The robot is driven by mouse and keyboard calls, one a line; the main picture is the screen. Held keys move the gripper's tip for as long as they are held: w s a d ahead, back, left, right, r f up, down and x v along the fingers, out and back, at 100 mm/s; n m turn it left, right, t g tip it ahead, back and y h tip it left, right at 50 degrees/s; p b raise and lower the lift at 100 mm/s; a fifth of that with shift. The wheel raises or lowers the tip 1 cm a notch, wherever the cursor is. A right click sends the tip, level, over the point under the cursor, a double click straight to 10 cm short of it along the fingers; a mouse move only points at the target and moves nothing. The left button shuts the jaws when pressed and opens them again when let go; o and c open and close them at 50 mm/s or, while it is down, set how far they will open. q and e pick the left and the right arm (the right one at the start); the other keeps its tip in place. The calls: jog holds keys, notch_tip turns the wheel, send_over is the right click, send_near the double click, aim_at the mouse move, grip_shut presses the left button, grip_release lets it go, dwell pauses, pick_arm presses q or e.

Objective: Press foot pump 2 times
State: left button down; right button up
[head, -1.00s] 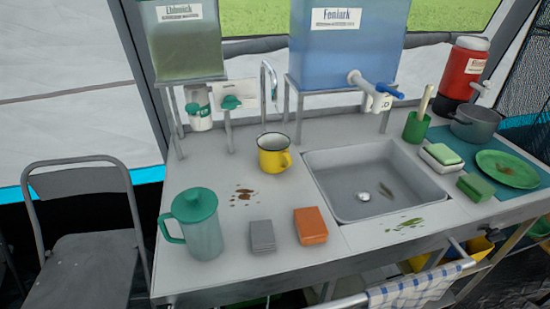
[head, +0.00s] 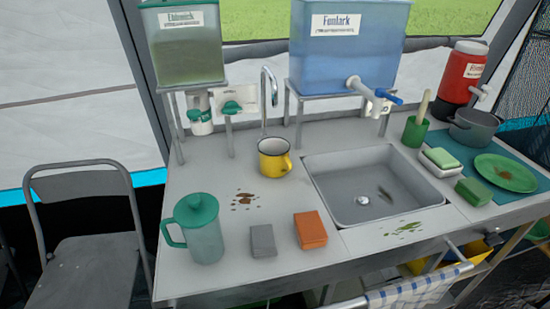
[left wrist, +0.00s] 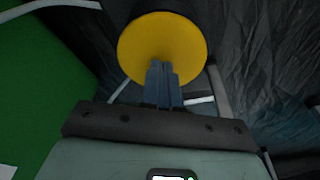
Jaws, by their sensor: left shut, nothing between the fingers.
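A round yellow disc (left wrist: 162,48), which looks like the pedal of the foot pump, shows in the left wrist view. My left gripper (left wrist: 161,68) is shut and empty, with its fingertips overlapping the lower part of the disc in the picture. I cannot tell whether they touch it. The rest of the pump is dark or hidden. In the head view neither gripper shows, and the floor under the counter is mostly hidden by the counter top.
The counter (head: 200,277) holds a sink (head: 345,208), a green pitcher (head: 203,240), a yellow mug (head: 275,160) and sponges. A grey chair (head: 90,255) stands at the left. A towel (head: 420,289) hangs on the front rail. The left wrist view shows a green surface (left wrist: 40,100) at left.

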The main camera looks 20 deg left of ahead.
pick_arm(q)
jog(key=shift+a+p+v, duration=0.2)
jog(key=shift+p+v, duration=0.35)
jog(key=shift+v, duration=0.35)
jog(key=shift+a+p+v, duration=0.15)
jog(key=shift+p+v, duration=0.35)
jog(key=shift+v, duration=0.35)
jog(key=a+p+v, duration=0.1)
jog(key=p+v, duration=0.2)
jog(key=v, duration=0.3)
jog(key=shift+p, duration=0.35)
jog(key=shift+a+r, duration=0.1)
jog(key=shift+a, duration=0.05)
